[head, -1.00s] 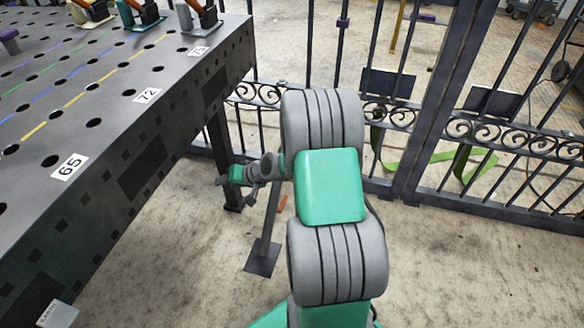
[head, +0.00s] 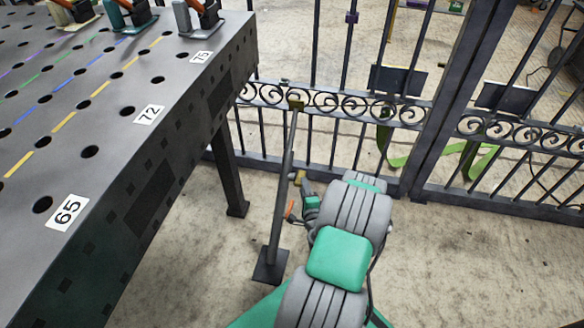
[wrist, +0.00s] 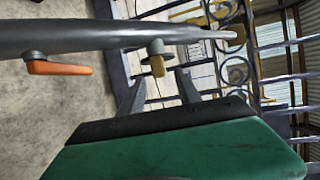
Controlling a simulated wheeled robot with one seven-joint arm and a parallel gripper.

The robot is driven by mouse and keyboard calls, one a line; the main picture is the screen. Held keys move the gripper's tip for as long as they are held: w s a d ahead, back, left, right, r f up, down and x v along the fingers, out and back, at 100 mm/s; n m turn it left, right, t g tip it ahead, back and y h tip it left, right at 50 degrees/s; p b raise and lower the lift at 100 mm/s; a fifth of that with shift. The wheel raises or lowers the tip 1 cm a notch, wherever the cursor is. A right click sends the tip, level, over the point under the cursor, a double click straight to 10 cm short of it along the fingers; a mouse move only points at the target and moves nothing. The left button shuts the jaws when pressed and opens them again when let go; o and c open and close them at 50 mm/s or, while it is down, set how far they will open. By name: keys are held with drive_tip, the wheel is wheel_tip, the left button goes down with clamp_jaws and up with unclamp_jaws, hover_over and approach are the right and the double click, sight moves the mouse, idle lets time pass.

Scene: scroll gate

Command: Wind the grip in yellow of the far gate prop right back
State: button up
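The gate prop (head: 281,200) is a grey slanted post rising from a dark square foot to the gate rail. Its yellow grip (head: 300,177) is a small block on a short stub partway up, which also shows in the wrist view (wrist: 157,66). An orange lever (head: 290,211) sits lower on the post and is clear in the wrist view (wrist: 60,68). My gripper (head: 304,188) is beside the post at the yellow grip. In the wrist view its fingers (wrist: 160,78) are apart, with the yellow grip in line with the gap; I cannot tell whether they touch it.
The dark iron gate (head: 350,105) with scrollwork stands behind the prop. A perforated grey table (head: 110,165) fills the left, its leg (head: 228,170) close to the prop. A green strap (head: 395,160) lies beyond the gate. Bare floor is free in front.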

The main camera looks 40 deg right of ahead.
sight(300, 174)
drive_tip(key=b+x, duration=0.2)
drive_tip(key=x, duration=0.5)
drive_tip(key=shift+w+a+f, duration=0.1)
drive_tip(key=shift+w+f, duration=0.05)
drive_tip(key=shift+w, duration=0.05)
drive_tip(key=shift+w+d, duration=0.3)
drive_tip(key=shift+w, duration=0.05)
clamp_jaws()
